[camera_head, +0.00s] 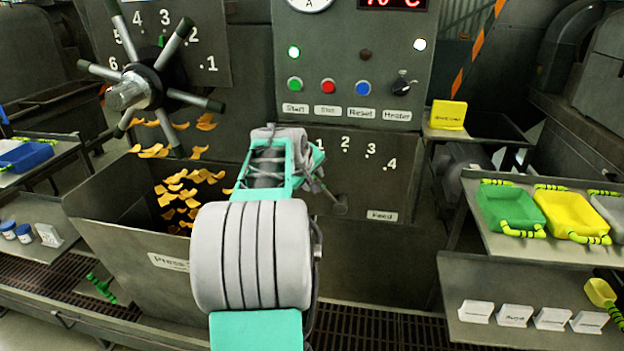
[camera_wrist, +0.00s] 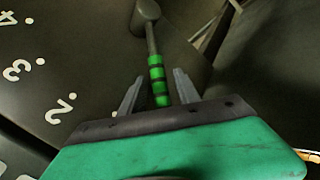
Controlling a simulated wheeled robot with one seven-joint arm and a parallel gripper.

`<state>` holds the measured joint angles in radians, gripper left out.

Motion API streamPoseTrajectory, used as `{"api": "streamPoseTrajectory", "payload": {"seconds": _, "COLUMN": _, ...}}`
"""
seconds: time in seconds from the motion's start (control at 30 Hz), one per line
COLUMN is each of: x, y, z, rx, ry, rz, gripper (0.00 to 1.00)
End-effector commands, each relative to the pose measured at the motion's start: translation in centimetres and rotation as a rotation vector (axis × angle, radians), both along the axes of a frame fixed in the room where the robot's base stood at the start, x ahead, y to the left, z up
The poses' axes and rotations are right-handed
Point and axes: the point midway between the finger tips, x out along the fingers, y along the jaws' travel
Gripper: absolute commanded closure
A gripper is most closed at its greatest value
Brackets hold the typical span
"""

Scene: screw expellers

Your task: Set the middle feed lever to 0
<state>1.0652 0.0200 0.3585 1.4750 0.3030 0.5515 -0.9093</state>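The middle feed lever (camera_head: 340,205) is on the panel with a "Feed" label (camera_head: 382,216) and a 1-to-4 scale. In the head view I see its round dark hub; its handle runs up and left behind my gripper (camera_head: 318,178). In the wrist view the green-and-black banded handle (camera_wrist: 157,72) lies between the two fingers of my gripper (camera_wrist: 158,92). Gaps show on both sides, so the gripper is open around the handle. The lever points left of the 1 mark; my arm hides the scale there, so its exact mark cannot be read.
Above are the start, stop, reset and heater controls (camera_head: 350,87). A spoked handwheel (camera_head: 140,88) with its own numbers is at left, over a bin (camera_head: 120,225) of yellow flakes. Shelves with coloured trays (camera_head: 510,210) stand at right.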

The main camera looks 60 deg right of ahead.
Motion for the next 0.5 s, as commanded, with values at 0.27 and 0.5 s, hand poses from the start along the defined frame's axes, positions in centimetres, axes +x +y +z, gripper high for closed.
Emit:
{"api": "streamPoseTrajectory", "payload": {"seconds": 0.27, "x": 0.0, "y": 0.1, "z": 0.2, "rx": -0.002, "ry": -0.002, "rz": 0.0, "gripper": 0.59}}
{"api": "streamPoseTrajectory", "payload": {"seconds": 0.5, "x": -0.3, "y": 2.7, "z": 3.1, "rx": -0.004, "ry": -0.002, "rz": 0.001, "gripper": 0.59}}
